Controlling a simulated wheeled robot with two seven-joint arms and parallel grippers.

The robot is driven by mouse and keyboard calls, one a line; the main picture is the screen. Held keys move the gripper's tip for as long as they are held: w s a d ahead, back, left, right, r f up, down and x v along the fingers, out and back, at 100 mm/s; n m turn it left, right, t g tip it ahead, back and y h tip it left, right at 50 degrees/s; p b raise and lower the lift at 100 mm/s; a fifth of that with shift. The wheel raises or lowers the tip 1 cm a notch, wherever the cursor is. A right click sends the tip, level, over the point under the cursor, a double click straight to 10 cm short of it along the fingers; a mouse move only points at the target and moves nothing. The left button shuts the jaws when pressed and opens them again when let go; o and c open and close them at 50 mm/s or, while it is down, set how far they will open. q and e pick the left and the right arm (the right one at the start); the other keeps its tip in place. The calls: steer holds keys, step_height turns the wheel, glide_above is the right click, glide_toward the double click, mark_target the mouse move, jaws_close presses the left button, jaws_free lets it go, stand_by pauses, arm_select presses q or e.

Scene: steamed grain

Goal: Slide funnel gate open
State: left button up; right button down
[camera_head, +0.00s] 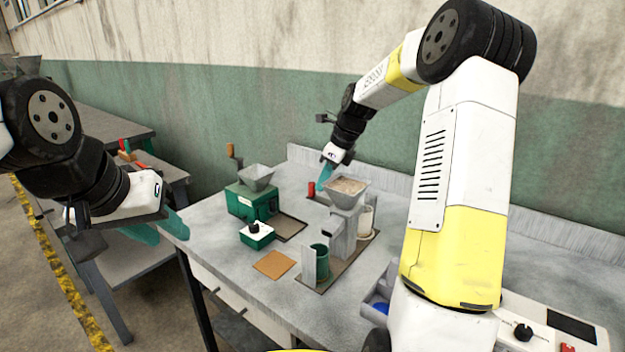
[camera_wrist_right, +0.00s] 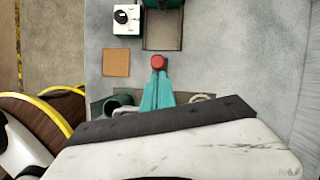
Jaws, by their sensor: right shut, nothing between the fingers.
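A grey funnel (camera_head: 345,201) filled with pale grain stands on a grey stand in the middle of the table. A red knob (camera_head: 311,188), which may be the gate's handle, shows just left of the funnel; the gate plate itself cannot be made out. My right gripper (camera_head: 325,174) is shut and empty, its teal fingers pointing down beside the funnel. In the right wrist view the red knob (camera_wrist_right: 158,62) shows at the tips of the shut fingers (camera_wrist_right: 157,82); I cannot tell whether they touch. My left gripper (camera_head: 158,227) is open and empty, off the table's left edge.
A green grinder (camera_head: 247,203) with its own hopper stands left of the funnel. A green-and-white box (camera_head: 256,236) with a black knob and a brown mat (camera_head: 274,263) lie nearer. A green cup (camera_head: 321,258) and a pale container (camera_head: 366,222) stand by the funnel stand.

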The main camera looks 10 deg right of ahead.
steer(key=w+a, duration=0.2)
steer(key=shift+w+a, duration=0.2)
steer(key=shift+w, duration=0.1)
steer(key=shift+a+r, duration=0.1)
steer(key=shift+r, duration=0.05)
